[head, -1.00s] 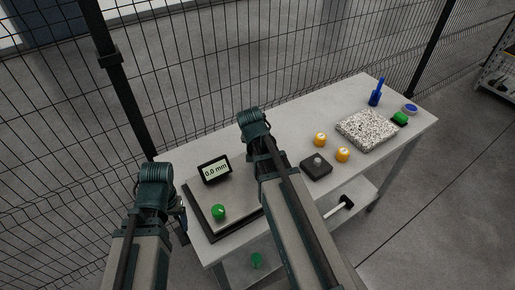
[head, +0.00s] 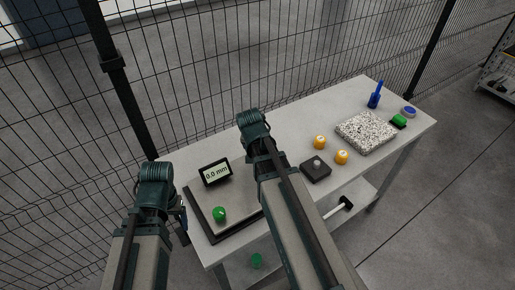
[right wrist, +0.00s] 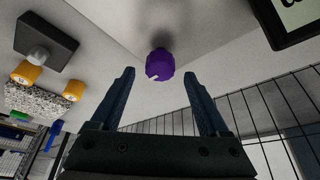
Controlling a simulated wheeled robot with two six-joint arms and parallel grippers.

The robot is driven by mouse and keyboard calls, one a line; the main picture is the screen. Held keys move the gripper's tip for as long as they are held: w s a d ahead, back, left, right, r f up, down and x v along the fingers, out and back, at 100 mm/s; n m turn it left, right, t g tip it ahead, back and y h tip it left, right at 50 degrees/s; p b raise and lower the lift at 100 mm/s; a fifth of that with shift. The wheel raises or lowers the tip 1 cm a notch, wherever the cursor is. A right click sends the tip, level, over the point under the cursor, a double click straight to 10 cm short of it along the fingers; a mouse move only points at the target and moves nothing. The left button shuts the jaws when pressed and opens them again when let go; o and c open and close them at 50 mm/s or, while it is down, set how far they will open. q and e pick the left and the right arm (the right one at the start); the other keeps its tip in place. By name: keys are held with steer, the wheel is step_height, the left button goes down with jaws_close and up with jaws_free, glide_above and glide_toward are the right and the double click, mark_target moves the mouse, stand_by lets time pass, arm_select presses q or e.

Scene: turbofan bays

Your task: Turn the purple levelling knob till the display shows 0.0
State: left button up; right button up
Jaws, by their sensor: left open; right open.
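The purple knob (right wrist: 160,64) shows in the right wrist view, with a small white mark on its side. It stands on a pale plate. My right gripper (right wrist: 159,82) is open and empty; the knob lies just beyond its fingertips, centred between them. In the head view my right arm hides the knob and the gripper. The display (head: 216,173) on the levelling plate (head: 226,234) reads 0.0 mm; part of it also shows in the right wrist view (right wrist: 300,18). My left gripper (head: 183,218) is open beside the bench's left end, mostly hidden by its wrist.
A green knob (head: 219,214) sits on the plate's near left part. To the right are a dark block with a grey knob (head: 316,170), two orange-and-white pieces (head: 341,157), a speckled slab (head: 366,131) and a blue tool (head: 375,97). A mesh fence (head: 260,60) runs behind the bench.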

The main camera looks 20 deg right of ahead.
arm_select(q)
step_height(320, 180, up, 11)
steer(key=p, duration=1)
arm_select(e)
steer(key=v, duration=1.2)
steer(key=shift+f, duration=0.1)
